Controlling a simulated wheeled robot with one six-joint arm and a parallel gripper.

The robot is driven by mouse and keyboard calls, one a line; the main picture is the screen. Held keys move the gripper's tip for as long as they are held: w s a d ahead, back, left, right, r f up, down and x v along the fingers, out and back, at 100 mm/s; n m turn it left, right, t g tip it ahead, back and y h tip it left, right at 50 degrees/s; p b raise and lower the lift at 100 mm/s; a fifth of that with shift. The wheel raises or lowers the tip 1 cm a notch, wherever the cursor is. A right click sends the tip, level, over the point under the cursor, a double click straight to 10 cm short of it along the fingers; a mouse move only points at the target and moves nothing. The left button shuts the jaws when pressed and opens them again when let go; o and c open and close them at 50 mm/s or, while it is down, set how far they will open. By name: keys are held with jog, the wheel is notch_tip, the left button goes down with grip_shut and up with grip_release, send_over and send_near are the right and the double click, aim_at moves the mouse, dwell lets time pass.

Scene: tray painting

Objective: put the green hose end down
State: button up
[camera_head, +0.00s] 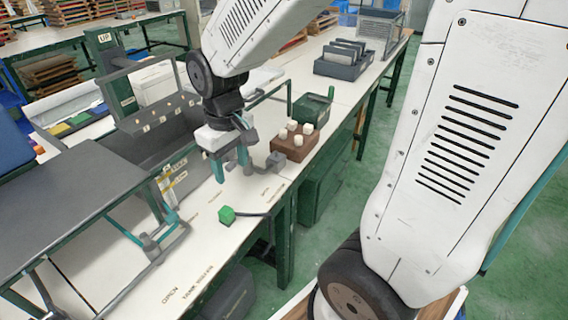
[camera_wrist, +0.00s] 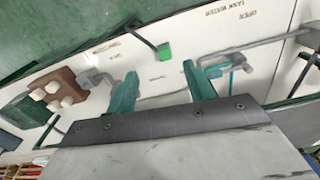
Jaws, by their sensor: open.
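The green hose end (camera_head: 227,215) is a small green block on the white tabletop, with a dark hose running from it to the right toward the table edge. It also shows in the wrist view (camera_wrist: 164,51), beyond the fingertips and apart from them. My gripper (camera_head: 230,168) has two teal fingers and hangs over the table, behind the hose end in the head view. In the wrist view my gripper (camera_wrist: 160,82) is open, with nothing between its fingers.
A brown block with white pegs (camera_head: 294,143) stands right of my gripper, beside a grey clamp-like fitting (camera_head: 262,165). Grey pipework with a handle (camera_head: 152,243) is at the left. A dark green box (camera_head: 312,110) stands farther back. The tabletop around the hose end is clear.

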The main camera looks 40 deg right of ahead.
jog(key=s+d+r+m, duration=0.1)
jog(key=s+r, duration=0.3)
jog(key=s, duration=0.4)
jog(key=s+d+r+m, duration=0.1)
jog(key=s+r, duration=0.4)
jog(key=s, duration=0.3)
jog(key=shift+s+r+m+t, duration=0.15)
jog(key=shift+s+m+t, duration=0.15)
jog(key=shift+t, duration=0.1)
